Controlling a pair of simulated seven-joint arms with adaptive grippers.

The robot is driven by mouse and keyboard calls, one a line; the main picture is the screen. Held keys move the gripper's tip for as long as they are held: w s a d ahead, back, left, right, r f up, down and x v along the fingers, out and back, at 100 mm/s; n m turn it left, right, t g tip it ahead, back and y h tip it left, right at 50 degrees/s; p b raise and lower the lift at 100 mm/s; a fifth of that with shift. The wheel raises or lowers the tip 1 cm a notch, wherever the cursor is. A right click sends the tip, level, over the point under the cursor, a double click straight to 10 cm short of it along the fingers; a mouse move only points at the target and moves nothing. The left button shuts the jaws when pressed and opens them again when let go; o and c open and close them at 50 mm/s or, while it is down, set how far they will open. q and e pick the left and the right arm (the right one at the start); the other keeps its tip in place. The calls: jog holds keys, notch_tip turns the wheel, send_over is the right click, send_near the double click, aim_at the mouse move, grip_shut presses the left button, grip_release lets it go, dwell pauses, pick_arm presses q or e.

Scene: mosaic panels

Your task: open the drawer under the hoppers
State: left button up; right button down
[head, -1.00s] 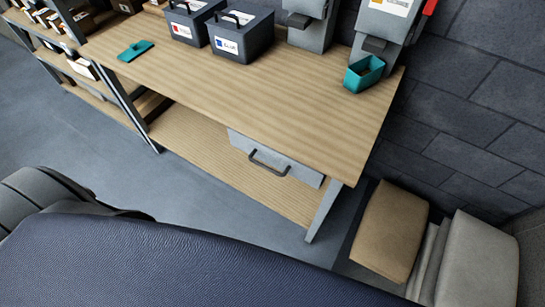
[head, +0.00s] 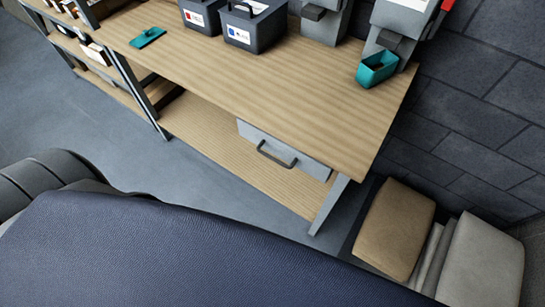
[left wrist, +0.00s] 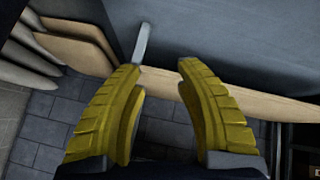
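The drawer (head: 310,163) is a pale grey box front under the right part of the wooden workbench, with a dark bar handle (head: 276,155). It looks shut. Two grey hoppers (head: 398,16) stand at the back of the bench top above it, cut off by the top edge of the view. My left gripper (left wrist: 160,70) shows in the left wrist view with yellow ridged fingers spread apart and nothing between them. It is not in the head view, so its distance from the handle cannot be told. My right gripper is not in view.
A teal bin (head: 376,68) sits below the right hopper. Two dark labelled boxes (head: 254,28) and a teal scoop (head: 148,38) are on the bench (head: 225,75). Cushion-like sacks (head: 395,228) stand right of the bench leg (head: 328,205). The floor (head: 110,110) left of the bench is clear.

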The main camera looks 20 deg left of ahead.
aim_at(272, 157)
pick_arm(q)
jog(key=w+d+r+n+t, duration=0.2)
jog(key=w+r+n+t, duration=0.3)
jog(key=r, duration=0.4)
jog(key=w+d+r+n+t, duration=0.1)
jog(key=w+r+n+t, duration=0.15)
jog(key=w+r, duration=0.55)
jog(key=w+a+r+n+t+y, duration=0.2)
jog(key=a+r+n+y, duration=0.15)
jog(key=r+n, duration=0.4)
jog(key=w+a+r+n+t+y, duration=0.2)
jog(key=a+r+n+t+y, duration=0.15)
jog(key=r+n, duration=0.4)
jog(key=shift+m+g, duration=0.5)
jog(key=shift+m, duration=0.45)
jog(key=x, duration=0.5)
jog(key=r+x, duration=0.1)
jog(key=x, duration=1.1)
jog(key=shift+s+d+r, duration=0.1)
jog(key=shift+r, duration=0.15)
jog(key=shift+o, duration=0.3)
grip_shut()
